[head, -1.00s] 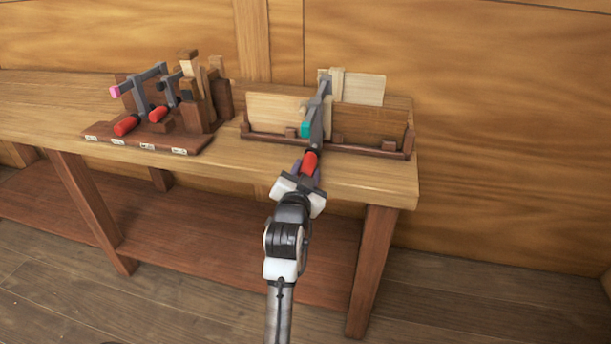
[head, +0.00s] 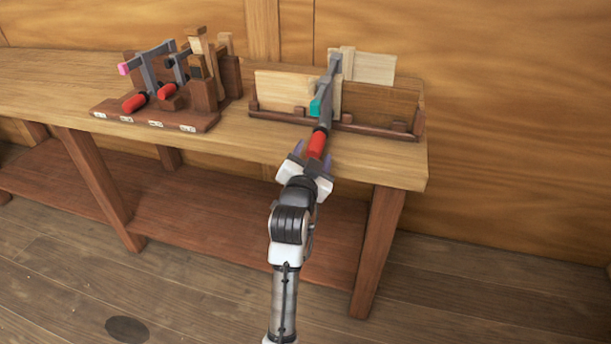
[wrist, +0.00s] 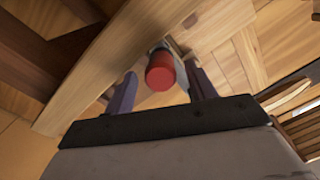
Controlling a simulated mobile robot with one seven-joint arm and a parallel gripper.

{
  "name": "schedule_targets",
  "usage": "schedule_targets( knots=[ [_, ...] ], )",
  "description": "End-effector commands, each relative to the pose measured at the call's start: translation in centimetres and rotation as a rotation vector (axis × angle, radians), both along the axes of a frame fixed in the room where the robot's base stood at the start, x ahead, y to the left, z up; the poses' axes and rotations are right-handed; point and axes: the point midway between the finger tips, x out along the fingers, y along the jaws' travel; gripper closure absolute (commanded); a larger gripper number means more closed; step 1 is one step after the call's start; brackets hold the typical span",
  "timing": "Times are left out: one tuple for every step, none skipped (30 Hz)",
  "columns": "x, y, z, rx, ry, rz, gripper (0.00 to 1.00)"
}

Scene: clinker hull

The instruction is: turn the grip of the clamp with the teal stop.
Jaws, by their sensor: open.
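The clamp with the teal stop (head: 315,106) is fixed on the boards at the right part of the bench. Its grey bar (head: 327,98) points toward me and its red grip (head: 317,144) sticks out over the bench's front. In the wrist view the red grip (wrist: 161,71) shows end-on, beyond and between the two fingers. My gripper (head: 312,163) is open, just short of the grip's near end in the head view. The wrist view shows the open fingers of my gripper (wrist: 158,92) with nothing held. The clamp's far jaw is partly hidden by the boards.
A rack (head: 150,118) on the left holds more clamps with red grips, one with a pink stop (head: 123,69), beside wooden blocks. A dark low-walled holder (head: 285,116) carries the boards. The bench's front edge (head: 390,181) lies just beyond my gripper.

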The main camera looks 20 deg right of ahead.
Motion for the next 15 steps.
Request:
schedule_targets(
  knots=[
    [-0.8, 0.6, -0.3, -0.002, 0.001, 0.002, 0.44],
    [-1.4, 0.9, -0.3, -0.002, -0.001, 0.003, 0.44],
    [-2.1, 1.4, -0.3, -0.002, 0.001, 0.003, 0.44],
    [-2.8, 1.7, -0.4, -0.002, 0.001, 0.003, 0.44],
    [-3.4, 2.1, -0.4, -0.002, 0.000, 0.004, 0.44],
    [-4.3, 2.6, -0.4, -0.002, 0.001, 0.003, 0.44],
    [-5.0, 3.0, -0.4, -0.003, -0.001, 0.004, 0.44],
    [-5.6, 3.4, -0.4, -0.002, 0.000, 0.004, 0.44],
    [-6.5, 3.9, -0.4, -0.001, 0.000, 0.004, 0.44],
    [-7.1, 4.3, -0.5, -0.001, 0.001, 0.004, 0.44],
    [-7.8, 4.7, -0.5, -0.001, 0.001, 0.004, 0.44],
    [-8.6, 5.2, -0.4, -0.001, 0.000, 0.004, 0.44],
    [-8.8, 5.2, 0.1, 0.000, 0.005, 0.002, 0.44],
    [-8.9, 5.3, 0.3, -0.001, 0.005, 0.001, 0.44],
    [-9.2, 5.5, 0.2, 0.000, 0.006, 0.000, 0.44]
  ],
)
